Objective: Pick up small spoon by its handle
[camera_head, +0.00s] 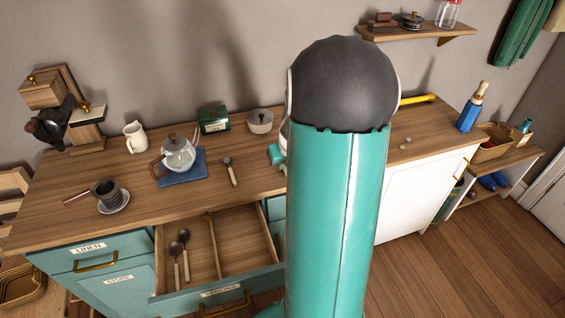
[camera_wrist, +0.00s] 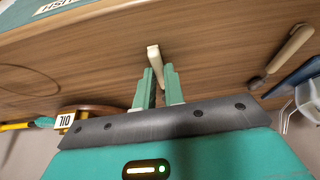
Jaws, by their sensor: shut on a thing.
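In the wrist view my gripper (camera_wrist: 159,95) is shut on the cream handle of the small spoon (camera_wrist: 154,56). The handle's end sticks out past the fingertips over the wooden counter. The spoon's bowl is hidden, and I cannot tell whether the spoon touches the counter. In the head view my arm hides the held spoon and most of the gripper. Another spoon (camera_head: 231,171), with a pale handle and dark bowl, lies on the counter to the left of my arm; it also shows at the right of the wrist view (camera_wrist: 281,55).
An open drawer (camera_head: 239,238) holds two spoons (camera_head: 181,255) in its left part. A glass teapot (camera_head: 179,154) stands on a blue mat (camera_head: 188,177). A cup (camera_head: 108,193), a white jug (camera_head: 134,136), a green box (camera_head: 214,120) and a lidded pot (camera_head: 260,121) stand on the counter.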

